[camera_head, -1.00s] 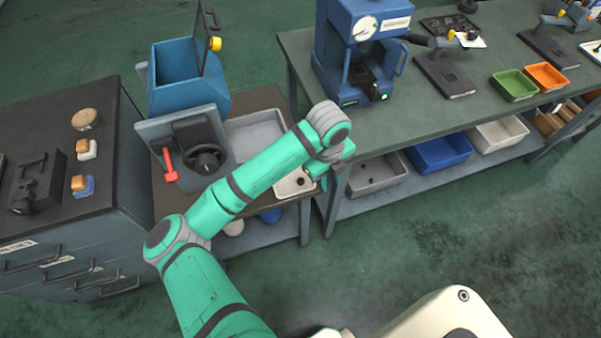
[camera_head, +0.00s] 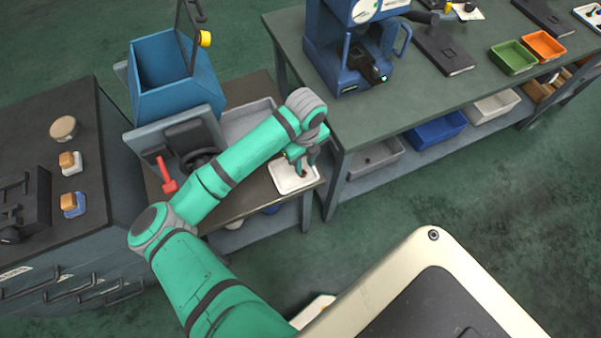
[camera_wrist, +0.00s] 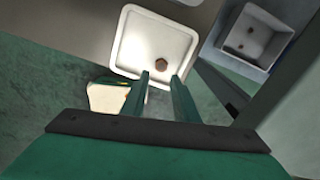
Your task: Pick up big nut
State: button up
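The big nut (camera_wrist: 161,65) is a small brown six-sided piece lying in a white tray (camera_wrist: 128,57). In the head view the nut (camera_head: 304,173) shows as a dark brown spot in the tray (camera_head: 284,184), partly beside my fingers. The tray stands on the low table's right front corner. My gripper (camera_wrist: 161,82) is open and empty, its two green fingers apart and pointing at the tray. In the wrist view the nut appears just beyond the fingertips, roughly between them. In the head view my gripper (camera_head: 302,163) is over the tray; contact cannot be told.
A larger grey tray (camera_head: 248,120) lies behind on the same table, next to a blue machine (camera_head: 170,80) with a red lever (camera_head: 165,176). The green workbench (camera_head: 420,110) stands close on the right. A grey bin (camera_wrist: 254,42) sits on its lower shelf.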

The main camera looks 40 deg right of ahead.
jog(key=shift+s+d+f, duration=0.15)
jog(key=shift+d, duration=0.1)
jog(key=shift+f, duration=0.3)
jog(key=f, duration=0.4)
jog(key=shift+w+a+f, duration=0.1)
jog(key=shift+w+a, duration=0.1)
jog(key=shift+w, duration=0.15)
jog(key=shift+w+f, duration=0.1)
